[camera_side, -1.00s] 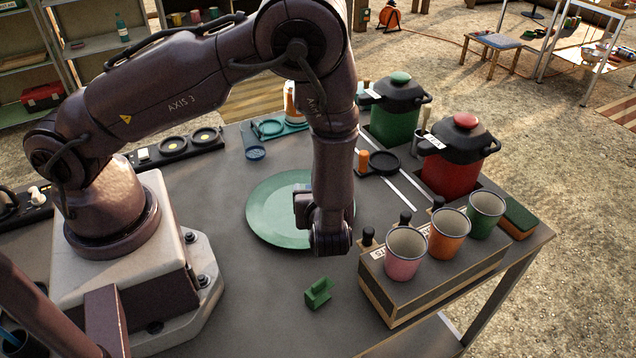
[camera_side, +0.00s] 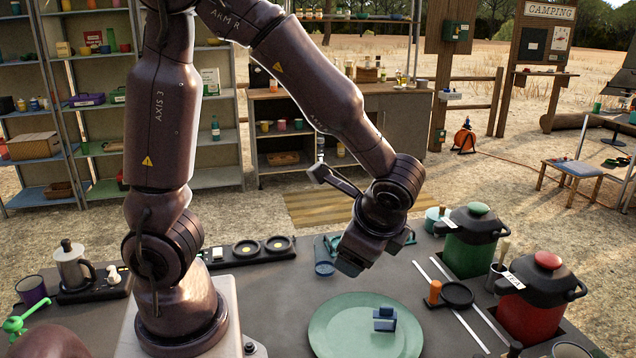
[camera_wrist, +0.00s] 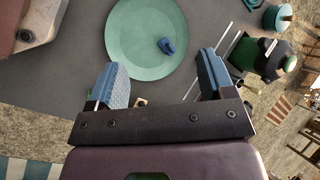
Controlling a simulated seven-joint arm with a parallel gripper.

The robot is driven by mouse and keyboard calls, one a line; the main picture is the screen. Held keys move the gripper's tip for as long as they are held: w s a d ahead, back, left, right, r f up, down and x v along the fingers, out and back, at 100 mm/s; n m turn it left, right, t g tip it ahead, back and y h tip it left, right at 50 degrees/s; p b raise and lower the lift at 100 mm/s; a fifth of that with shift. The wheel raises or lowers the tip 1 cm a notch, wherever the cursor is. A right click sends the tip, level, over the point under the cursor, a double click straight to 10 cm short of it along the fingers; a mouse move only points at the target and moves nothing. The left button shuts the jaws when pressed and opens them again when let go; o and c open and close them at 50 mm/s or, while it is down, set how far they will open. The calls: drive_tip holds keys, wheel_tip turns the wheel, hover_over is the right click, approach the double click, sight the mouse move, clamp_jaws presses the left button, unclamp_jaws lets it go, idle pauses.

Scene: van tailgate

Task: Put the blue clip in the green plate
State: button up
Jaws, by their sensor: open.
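The blue clip (camera_side: 384,319) rests on the green plate (camera_side: 335,330), right of its middle in the side view. In the wrist view the clip (camera_wrist: 167,46) lies on the plate (camera_wrist: 125,35), with bare green all around it. My gripper (camera_side: 352,264) is raised off the plate, above and behind it in the side view. In the wrist view its two blue-padded fingers (camera_wrist: 162,70) are wide apart with nothing between them, and the clip is clear of both. The plate's near edge is cut off in the side view.
A green pot (camera_side: 471,243) and a red pot (camera_side: 532,300) stand right of the plate. Two white strips and a black holder (camera_side: 457,294) lie between. Trays with round black pads (camera_side: 262,247) are at the back left. Grey table is free left of the plate.

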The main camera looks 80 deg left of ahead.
drive_tip(key=s+d+r+n+t+h, duration=0.1)
drive_tip(key=s+r+n+t+h, duration=0.4)
drive_tip(key=r, duration=0.6)
drive_tip(key=shift+s+d+r+n+t+h, duration=0.35)
drive_tip(key=shift+s+n+h, duration=0.6)
drive_tip(key=shift+n, duration=0.85)
